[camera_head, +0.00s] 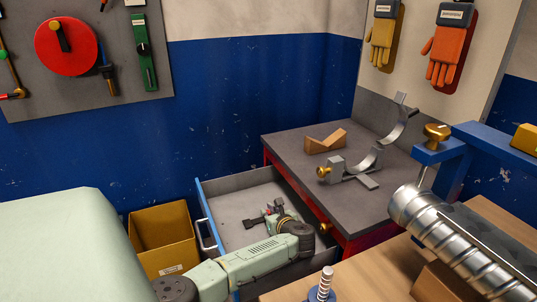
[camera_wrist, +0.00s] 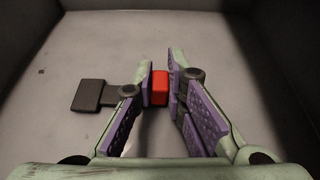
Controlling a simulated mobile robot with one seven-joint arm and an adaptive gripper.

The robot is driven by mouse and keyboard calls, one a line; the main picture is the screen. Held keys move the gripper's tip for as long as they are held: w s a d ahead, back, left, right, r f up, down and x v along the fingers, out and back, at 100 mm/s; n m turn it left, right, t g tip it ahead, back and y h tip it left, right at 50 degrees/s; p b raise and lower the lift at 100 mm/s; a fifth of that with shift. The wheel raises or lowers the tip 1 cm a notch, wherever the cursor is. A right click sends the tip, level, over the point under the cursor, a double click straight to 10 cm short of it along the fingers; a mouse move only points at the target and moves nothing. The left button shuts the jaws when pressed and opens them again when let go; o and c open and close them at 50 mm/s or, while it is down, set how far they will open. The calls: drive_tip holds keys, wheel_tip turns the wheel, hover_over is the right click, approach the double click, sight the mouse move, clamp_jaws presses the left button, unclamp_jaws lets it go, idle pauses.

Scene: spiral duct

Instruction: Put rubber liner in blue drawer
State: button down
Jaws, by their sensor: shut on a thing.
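The blue-fronted drawer (camera_head: 208,223) is pulled open, with a bare grey floor inside. My gripper (camera_head: 277,211) is inside the drawer, low over its floor. In the wrist view my gripper (camera_wrist: 161,88) has its purple-padded fingers closed around a small red block (camera_wrist: 160,88). A flat dark grey piece (camera_wrist: 88,95) with a narrow neck lies left of the fingers; the left finger hides where the neck ends. I cannot tell whether the dark piece and the red block are one thing, or which is the rubber liner. The dark piece (camera_head: 254,222) also shows in the head view.
The dark bench top (camera_head: 290,148) beside the drawer holds a wooden V-block (camera_head: 325,142) and a metal clamp (camera_head: 350,170). A spiral duct (camera_head: 455,235) lies at right. The drawer walls enclose my gripper.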

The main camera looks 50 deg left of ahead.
drive_tip(key=c, duration=2.1)
unclamp_jaws()
drive_tip(key=shift+f, duration=0.15)
drive_tip(key=o, duration=0.5)
drive_tip(key=shift+c, duration=0.2)
drive_tip(key=shift+b+v, duration=1)
drive_tip(key=shift+v, duration=2.85)
drive_tip(key=shift+a, duration=0.1)
